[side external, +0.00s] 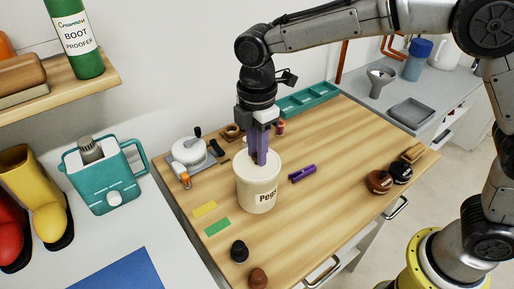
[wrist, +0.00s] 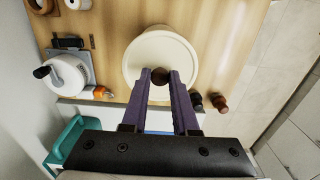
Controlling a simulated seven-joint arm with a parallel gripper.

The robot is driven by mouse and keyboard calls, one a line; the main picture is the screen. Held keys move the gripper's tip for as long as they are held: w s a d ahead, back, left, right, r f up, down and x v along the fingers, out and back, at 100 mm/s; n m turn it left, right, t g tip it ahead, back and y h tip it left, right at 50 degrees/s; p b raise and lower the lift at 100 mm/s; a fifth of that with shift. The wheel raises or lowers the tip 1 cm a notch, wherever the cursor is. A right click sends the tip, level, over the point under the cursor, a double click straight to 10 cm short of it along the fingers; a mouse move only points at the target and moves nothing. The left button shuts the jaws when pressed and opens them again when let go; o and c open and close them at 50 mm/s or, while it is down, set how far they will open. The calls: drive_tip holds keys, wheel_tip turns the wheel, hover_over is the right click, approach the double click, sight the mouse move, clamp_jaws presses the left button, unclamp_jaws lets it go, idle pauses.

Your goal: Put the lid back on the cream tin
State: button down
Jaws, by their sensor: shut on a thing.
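The cream tin (side external: 255,193), with a "Pegs" label, stands upright on the wooden worktop. Its cream lid (side external: 270,160) is at the tin's mouth; I cannot tell whether it is fully seated. In the wrist view the lid (wrist: 146,55) shows as a pale round disc with a dark brown knob (wrist: 159,76). My gripper (side external: 259,162) points straight down over the tin, its purple fingers shut on the knob. In the wrist view the fingertips of my gripper (wrist: 160,77) sit either side of the knob. The disc hides the tin's inside.
A white cranked device (side external: 188,151) stands to the left, and a teal tray (side external: 307,99) behind. Yellow (side external: 204,209) and green (side external: 217,227) cards lie front left. The worktop's right middle is clear.

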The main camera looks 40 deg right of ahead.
idle(0.4)
drive_tip(key=shift+c, duration=0.6)
unclamp_jaws()
drive_tip(key=shift+r, duration=3.45)
clamp_jaws()
